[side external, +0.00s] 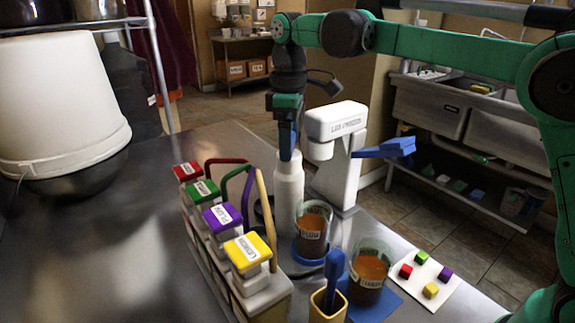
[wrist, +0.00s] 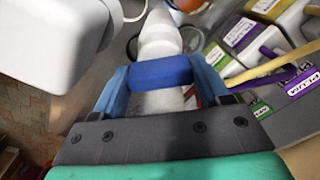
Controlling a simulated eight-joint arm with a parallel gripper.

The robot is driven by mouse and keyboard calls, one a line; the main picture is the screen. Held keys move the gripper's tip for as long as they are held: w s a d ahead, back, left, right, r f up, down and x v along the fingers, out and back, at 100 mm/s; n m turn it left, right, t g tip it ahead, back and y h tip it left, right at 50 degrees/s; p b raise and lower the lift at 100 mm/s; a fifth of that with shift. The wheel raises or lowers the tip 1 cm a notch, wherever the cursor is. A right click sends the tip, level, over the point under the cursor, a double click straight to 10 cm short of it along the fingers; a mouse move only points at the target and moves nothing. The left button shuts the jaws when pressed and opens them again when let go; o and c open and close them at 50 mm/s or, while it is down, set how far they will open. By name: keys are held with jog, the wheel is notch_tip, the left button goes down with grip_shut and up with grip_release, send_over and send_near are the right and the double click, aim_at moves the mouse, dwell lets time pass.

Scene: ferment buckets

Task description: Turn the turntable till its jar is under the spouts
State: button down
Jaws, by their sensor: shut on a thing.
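My gripper (side external: 288,152) points down at the white bottle (side external: 288,190), which stands upright among the jars and the colored lids. In the wrist view, its fingers (wrist: 160,80) are closed on a short blue bar (wrist: 160,71) in front of the white bottle (wrist: 158,35); I cannot tell whether the bar belongs to it. A jar of brown liquid (side external: 312,232) stands on a round blue base (side external: 300,256), just right of the bottle. I cannot tell whether this base is the turntable. Red, green, purple and yellow spouts (side external: 262,200) arch from the row of lidded boxes (side external: 222,215).
A white press (side external: 337,122) with a blue lever (side external: 385,148) stands close right of my gripper. A second jar (side external: 368,278) sits on a blue mat (side external: 385,308). A yellow cup (side external: 326,306) and a white card with colored cubes (side external: 435,285) are in front.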

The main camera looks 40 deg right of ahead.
jog(key=shift+m, duration=8.9)
grip_release()
